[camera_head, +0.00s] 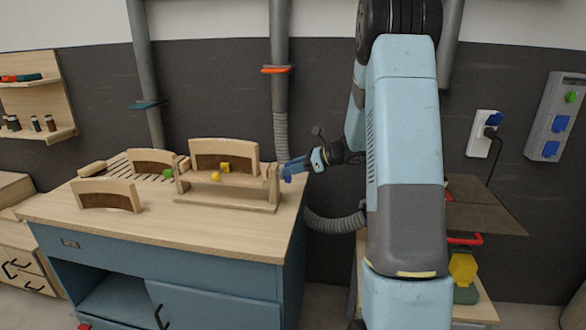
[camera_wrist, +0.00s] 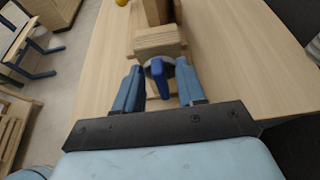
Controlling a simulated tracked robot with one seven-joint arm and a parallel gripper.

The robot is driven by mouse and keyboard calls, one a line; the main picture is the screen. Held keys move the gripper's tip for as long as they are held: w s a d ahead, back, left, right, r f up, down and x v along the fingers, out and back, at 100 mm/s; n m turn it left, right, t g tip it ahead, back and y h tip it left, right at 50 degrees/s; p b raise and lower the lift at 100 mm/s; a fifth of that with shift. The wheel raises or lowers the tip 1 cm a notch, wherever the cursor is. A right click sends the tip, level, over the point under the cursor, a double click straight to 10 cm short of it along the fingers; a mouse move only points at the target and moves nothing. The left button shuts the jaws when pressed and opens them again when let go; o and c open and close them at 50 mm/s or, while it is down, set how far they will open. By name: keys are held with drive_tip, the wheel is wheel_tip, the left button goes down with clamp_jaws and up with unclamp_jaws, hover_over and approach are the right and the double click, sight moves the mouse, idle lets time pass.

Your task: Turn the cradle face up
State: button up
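The cradle (camera_head: 230,190) is a pale wooden frame on the bench, with a long base and an upright post at each end. A curved board (camera_head: 224,150) with a brown inner face stands upright at its middle; I cannot tell whether it is fixed to the cradle. A blue handle (camera_wrist: 158,82) juts from the cradle's near end in the wrist view. My gripper (camera_head: 290,170) is at the cradle's right end post. In the wrist view, the blue fingers of my gripper (camera_wrist: 157,84) are apart, one on each side of the handle. Contact with it is unclear.
The wooden bench top (camera_head: 150,222) also bears another curved board (camera_head: 108,196) at front left, a slatted rack behind it and a further curved board (camera_head: 152,161). A yellow ball (camera_head: 216,177) and yellow block (camera_head: 225,167) show at the cradle. A grey hose (camera_head: 335,222) hangs beside the bench.

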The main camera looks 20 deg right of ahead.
clamp_jaws()
idle(0.3)
idle(0.3)
